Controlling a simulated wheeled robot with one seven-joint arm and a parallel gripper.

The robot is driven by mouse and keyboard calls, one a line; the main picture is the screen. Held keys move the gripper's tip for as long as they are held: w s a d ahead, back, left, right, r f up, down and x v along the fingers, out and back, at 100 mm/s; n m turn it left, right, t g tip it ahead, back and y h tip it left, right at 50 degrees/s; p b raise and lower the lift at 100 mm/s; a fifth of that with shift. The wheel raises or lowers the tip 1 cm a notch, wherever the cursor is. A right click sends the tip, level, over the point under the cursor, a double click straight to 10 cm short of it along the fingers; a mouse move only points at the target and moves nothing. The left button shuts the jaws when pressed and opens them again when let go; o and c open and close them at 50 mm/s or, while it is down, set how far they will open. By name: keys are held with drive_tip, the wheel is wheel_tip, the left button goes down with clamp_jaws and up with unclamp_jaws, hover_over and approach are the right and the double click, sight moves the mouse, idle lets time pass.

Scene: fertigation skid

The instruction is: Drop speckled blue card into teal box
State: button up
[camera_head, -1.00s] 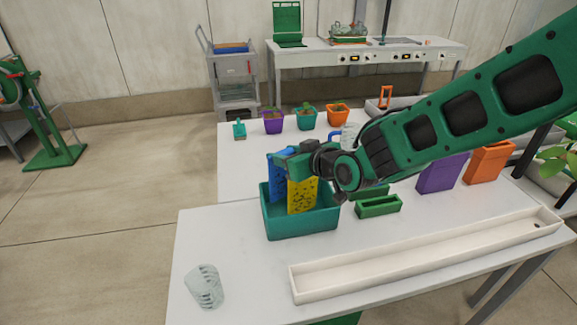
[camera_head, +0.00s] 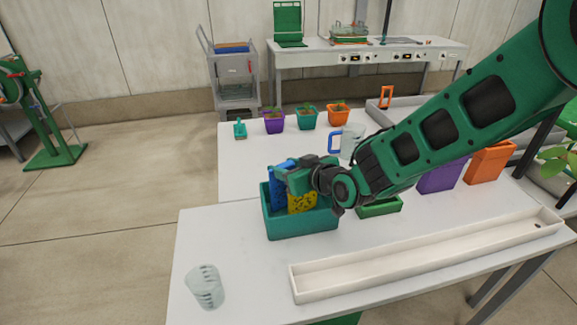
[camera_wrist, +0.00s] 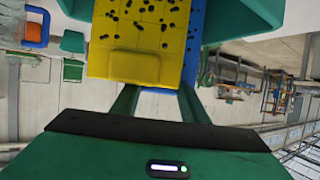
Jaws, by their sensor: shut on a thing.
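The teal box (camera_head: 302,224) stands open on the near table. My gripper (camera_head: 288,176) is above it, pointing down, shut on the speckled blue card (camera_head: 279,193). The blue card is upright, its lower part inside the box and hidden by the front wall. A yellow card with black specks (camera_head: 302,203) stands beside it in the box, partly covered by my gripper. In the wrist view the yellow card (camera_wrist: 140,38) covers much of the blue card (camera_wrist: 193,50), and the box wall (camera_wrist: 240,20) shows behind. The fingertips' contact is mostly hidden.
A clear cup (camera_head: 205,287) stands at the front left, and a long white trough (camera_head: 430,258) lies at the front right. A green tray (camera_head: 380,207) sits right of the box. A blue-handled jug (camera_head: 350,141) and potted plants stand farther back.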

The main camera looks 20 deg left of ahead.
drive_tip(key=o, duration=1.3)
drive_tip(key=shift+d+f, duration=0.1)
drive_tip(key=shift+f, duration=0.05)
drive_tip(key=shift+o, duration=0.2)
drive_tip(key=shift+r, duration=0.45)
drive_tip(key=v, duration=1.2)
drive_tip(key=shift+r, duration=0.3)
